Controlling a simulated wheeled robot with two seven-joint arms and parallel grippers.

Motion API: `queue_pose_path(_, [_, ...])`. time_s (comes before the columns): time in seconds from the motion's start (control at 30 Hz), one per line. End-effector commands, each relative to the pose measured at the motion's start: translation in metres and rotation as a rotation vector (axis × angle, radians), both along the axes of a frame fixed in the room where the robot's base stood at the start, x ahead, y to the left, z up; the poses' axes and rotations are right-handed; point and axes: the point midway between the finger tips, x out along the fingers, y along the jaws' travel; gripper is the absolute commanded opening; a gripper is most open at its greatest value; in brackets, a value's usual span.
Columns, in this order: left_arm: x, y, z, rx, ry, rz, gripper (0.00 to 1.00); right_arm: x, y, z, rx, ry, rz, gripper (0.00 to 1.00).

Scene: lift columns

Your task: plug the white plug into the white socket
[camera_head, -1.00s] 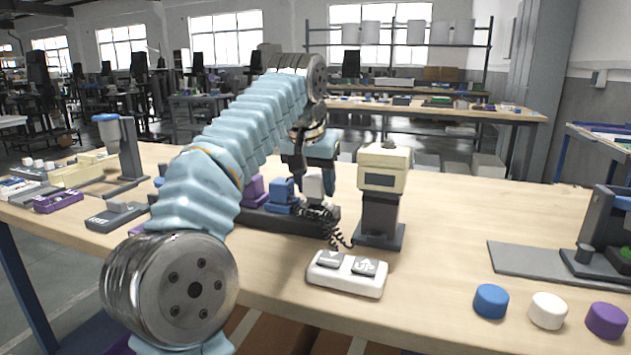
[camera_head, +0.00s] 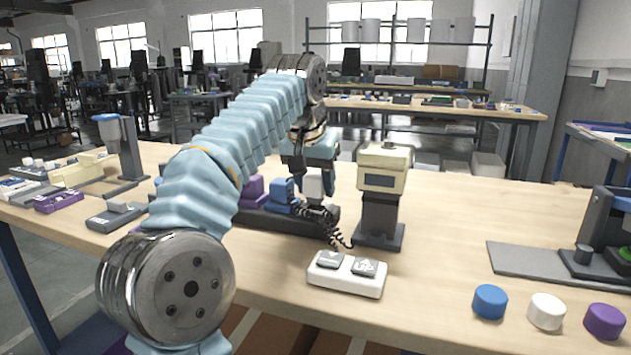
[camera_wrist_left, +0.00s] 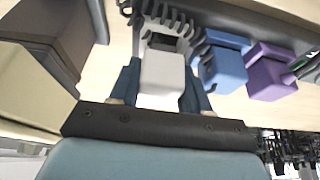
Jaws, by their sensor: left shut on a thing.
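My left gripper (camera_head: 315,176) reaches down over the dark socket strip (camera_head: 250,219) and is shut on the white plug (camera_head: 314,188). In the left wrist view the white plug (camera_wrist_left: 162,75) sits between the two blue fingers of the gripper (camera_wrist_left: 160,88). A dark coiled cord (camera_head: 335,232) runs from below the plug toward the white two-button handset (camera_head: 345,277). The plug is at the right end of the strip; the white socket is hidden or too small to make out, and I cannot tell whether the plug is seated. My right gripper is out of view.
A blue plug (camera_head: 282,194) and a purple plug (camera_head: 253,188) stand left of the white one. The cream-headed column (camera_head: 381,210) stands close on the right. Blue, white and purple caps (camera_head: 547,311) lie at front right. The table's middle right is clear.

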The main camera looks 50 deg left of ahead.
Motion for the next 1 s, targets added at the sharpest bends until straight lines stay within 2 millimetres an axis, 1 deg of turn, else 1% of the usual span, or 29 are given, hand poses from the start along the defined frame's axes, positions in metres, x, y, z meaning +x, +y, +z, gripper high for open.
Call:
queue_pose_path(0.1, [-0.0003,-0.0003,0.0008,0.000,0.000,0.000,0.20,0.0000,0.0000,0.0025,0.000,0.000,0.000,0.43])
queue_pose_path(0.43, [0.0000,-0.0001,-0.0003,0.000,0.000,0.000,0.20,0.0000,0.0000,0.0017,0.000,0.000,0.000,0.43])
queue_pose_path(1.0, [-0.0002,-0.0001,-0.0083,0.000,0.000,0.000,0.20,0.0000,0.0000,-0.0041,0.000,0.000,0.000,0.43])
